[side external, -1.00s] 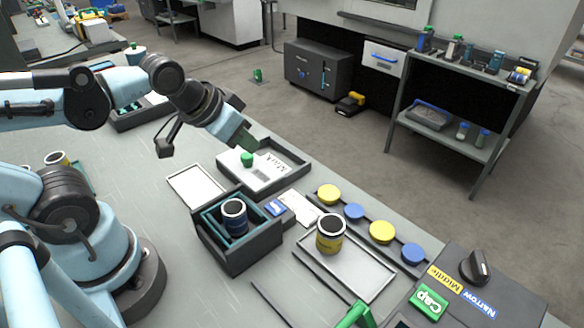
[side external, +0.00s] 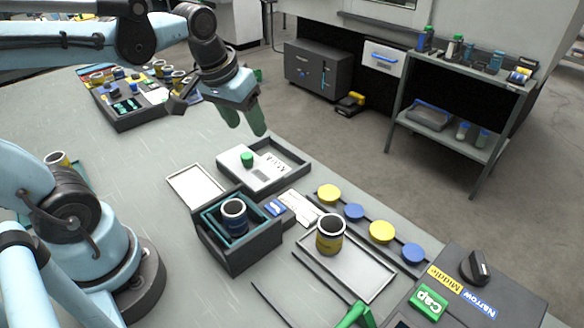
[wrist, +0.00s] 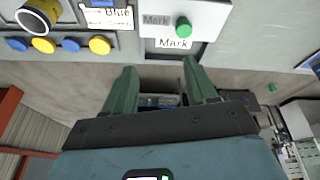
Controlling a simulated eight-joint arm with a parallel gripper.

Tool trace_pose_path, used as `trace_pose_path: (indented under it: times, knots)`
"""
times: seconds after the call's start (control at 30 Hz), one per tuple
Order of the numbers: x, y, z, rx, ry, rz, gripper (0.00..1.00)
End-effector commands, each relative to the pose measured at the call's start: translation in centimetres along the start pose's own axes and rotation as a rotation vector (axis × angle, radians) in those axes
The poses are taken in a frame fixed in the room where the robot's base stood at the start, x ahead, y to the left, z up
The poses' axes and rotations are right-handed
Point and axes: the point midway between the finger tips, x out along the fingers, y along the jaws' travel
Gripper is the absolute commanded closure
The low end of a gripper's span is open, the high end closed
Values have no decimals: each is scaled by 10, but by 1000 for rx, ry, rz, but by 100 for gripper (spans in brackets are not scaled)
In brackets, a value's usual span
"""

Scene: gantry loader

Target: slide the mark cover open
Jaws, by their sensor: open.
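The mark cover (side external: 262,174) is a white plate with a green knob (side external: 246,159), sitting in a dark frame (side external: 297,157) on the bench. The wrist view shows the cover (wrist: 212,20) at the top, with its knob (wrist: 183,27) and a white "Mark" label (wrist: 173,43) beside it. My gripper (side external: 243,120) has green fingers and is in the air above and beyond the cover, clear of the knob. In the wrist view my gripper (wrist: 157,68) has its fingers apart with nothing between them.
A pale tray (side external: 195,187) and a dark box (side external: 238,250) holding a dark jar (side external: 234,218) stand nearer. A yellow-banded jar (side external: 330,236) stands on a tray to the right, beside yellow and blue caps (side external: 382,232). A loaded panel (side external: 125,108) lies at the back left.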

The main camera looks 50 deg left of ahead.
Motion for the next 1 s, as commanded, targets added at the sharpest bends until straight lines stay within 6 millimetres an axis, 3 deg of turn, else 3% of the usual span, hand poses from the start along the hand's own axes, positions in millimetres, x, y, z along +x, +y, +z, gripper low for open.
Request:
trace_pose_path:
  times: [0.2, 0.4, 0.67, 1.0]
  knots:
    - [-3, -23, -28, -206, -207, -67, 43]
    - [-2, -34, -38, -307, -310, -104, 43]
    - [8, -37, -36, -324, -329, -112, 43]
    - [54, -39, -20, -323, -327, -111, 43]
